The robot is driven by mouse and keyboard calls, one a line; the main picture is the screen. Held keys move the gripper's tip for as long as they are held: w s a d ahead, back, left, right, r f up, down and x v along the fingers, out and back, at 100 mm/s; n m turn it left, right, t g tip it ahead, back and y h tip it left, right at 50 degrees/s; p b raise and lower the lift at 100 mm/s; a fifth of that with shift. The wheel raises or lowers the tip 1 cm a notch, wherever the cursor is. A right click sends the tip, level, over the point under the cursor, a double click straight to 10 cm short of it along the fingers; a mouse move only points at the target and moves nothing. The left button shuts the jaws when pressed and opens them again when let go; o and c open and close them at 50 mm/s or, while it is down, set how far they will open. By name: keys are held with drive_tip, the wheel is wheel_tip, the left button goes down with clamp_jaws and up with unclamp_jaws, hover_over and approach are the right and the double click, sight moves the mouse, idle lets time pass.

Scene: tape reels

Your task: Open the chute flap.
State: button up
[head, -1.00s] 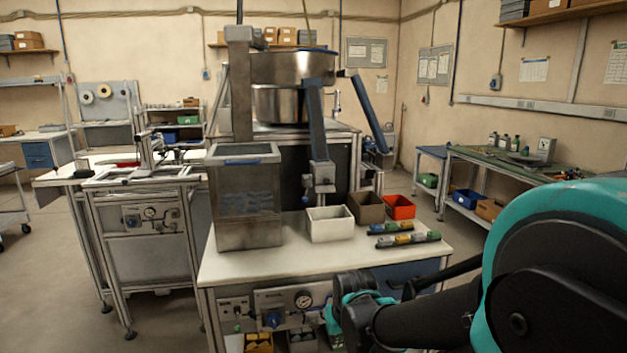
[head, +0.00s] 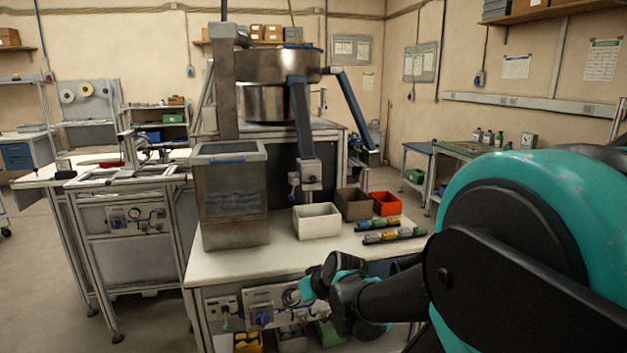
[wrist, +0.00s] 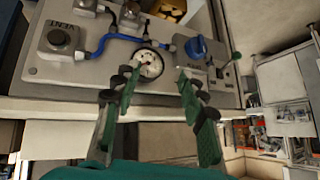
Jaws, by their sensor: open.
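A blue chute (head: 302,120) slopes down from the steel bowl (head: 265,102) to a grey block (head: 310,174) with a small blue-tipped lever at its side. This block stands over the white bin (head: 317,221); I cannot make out clearly which part is the flap. My gripper shows in the wrist view (wrist: 153,85) with its two green-and-black fingers apart and nothing between them. It faces the bench's front control panel (wrist: 200,90), apart from the chute block. In the head view my wrist is low at the bench's front edge, and the fingers are hard to make out.
Brown (head: 353,204) and red (head: 387,203) bins stand right of the white one. Several coloured cylinders (head: 394,236) lie in front of them. A tall clear-fronted hopper (head: 233,200) stands left. The panel carries a gauge (wrist: 147,64) and blue knob (wrist: 196,47). The white benchtop's front is bare.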

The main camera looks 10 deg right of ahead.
drive_tip(key=w+r+t+y, duration=0.1)
drive_tip(key=w+r+t, duration=0.3)
drive_tip(key=w+r, duration=0.35)
drive_tip(key=w+d+r+t+h, duration=0.1)
drive_tip(key=w+d+r+t, duration=0.4)
drive_tip(key=r, duration=0.5)
drive_tip(key=m+t+h, duration=0.1)
drive_tip(key=m+h, duration=0.1)
drive_tip(key=h, duration=0.2)
approach(314, 179)
drive_tip(key=w, duration=0.9)
drive_tip(key=shift+w, duration=0.15)
clamp_jaws()
